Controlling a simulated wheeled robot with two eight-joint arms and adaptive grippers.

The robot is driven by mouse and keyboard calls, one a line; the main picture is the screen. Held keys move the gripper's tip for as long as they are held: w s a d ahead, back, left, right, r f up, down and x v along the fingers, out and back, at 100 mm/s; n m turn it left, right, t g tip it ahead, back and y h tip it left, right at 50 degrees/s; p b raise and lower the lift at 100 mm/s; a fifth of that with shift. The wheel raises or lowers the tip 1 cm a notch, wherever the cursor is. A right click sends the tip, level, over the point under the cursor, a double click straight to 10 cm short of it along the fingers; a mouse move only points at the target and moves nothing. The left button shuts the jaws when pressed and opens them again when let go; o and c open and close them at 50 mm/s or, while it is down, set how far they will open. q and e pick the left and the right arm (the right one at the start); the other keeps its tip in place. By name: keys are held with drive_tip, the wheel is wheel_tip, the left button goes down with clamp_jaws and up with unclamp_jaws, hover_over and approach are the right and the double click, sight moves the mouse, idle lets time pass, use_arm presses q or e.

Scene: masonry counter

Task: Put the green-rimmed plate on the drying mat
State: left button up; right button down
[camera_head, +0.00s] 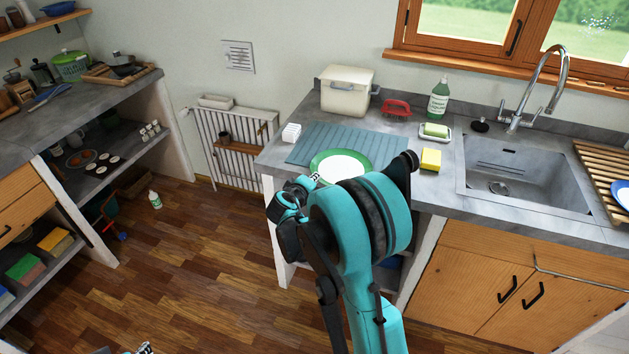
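The green-rimmed plate (341,163), white in the middle, shows at the front edge of the blue-grey drying mat (345,137), overlapping it in the head view. I cannot tell whether the plate rests on the mat and counter or is held just above. My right gripper (315,178) is at the plate's left front rim. Its fingertips appear to meet the rim, but my own arm hides much of the gripper and the plate's front part, so its grip is unclear. Only a small tip of my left gripper (145,348) shows at the bottom edge.
A white bin (347,91) stands behind the mat, a white sponge-like block (291,132) left of it. A red item (396,107), green bottle (438,98), soap dish (435,133) and yellow sponge (431,159) stand to the right, before the sink (525,175).

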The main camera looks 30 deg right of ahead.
drive_tip(key=c, duration=2.2)
unclamp_jaws()
drive_tip(key=shift+f, duration=0.2)
drive_tip(key=o, duration=0.5)
drive_tip(key=shift+r, duration=0.1)
drive_tip(key=shift+r, duration=0.1)
